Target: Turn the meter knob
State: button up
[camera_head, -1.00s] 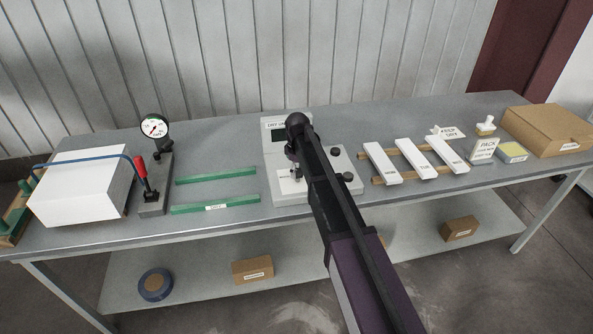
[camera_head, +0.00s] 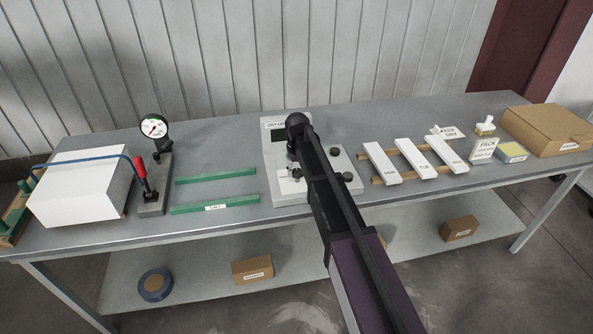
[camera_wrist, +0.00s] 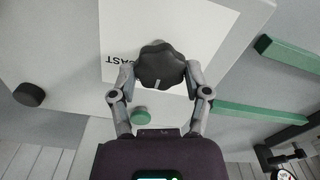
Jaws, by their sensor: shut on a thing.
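The meter (camera_head: 272,180) is a light grey box on the bench, partly hidden behind my arm in the head view. In the wrist view its panel (camera_wrist: 60,40) fills the left and middle. The black lobed knob (camera_wrist: 160,68) has a pale pointer mark at its near edge and sits on a white label with partly covered lettering. My gripper (camera_wrist: 160,80) is shut on the knob, one finger on each side. In the head view the gripper and knob are largely hidden by my arm.
Green rails (camera_head: 215,205) lie left of the meter, beside a dial gauge stand (camera_head: 153,180) with a red-handled lever. White boards (camera_head: 415,158) on wooden strips lie to the right. A round black knob (camera_wrist: 28,94) and a green button (camera_wrist: 140,115) are near my fingers.

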jog(key=shift+s, duration=0.15)
jog(key=o, duration=1.1)
jog(key=shift+o, duration=0.2)
jog(key=shift+r, duration=0.1)
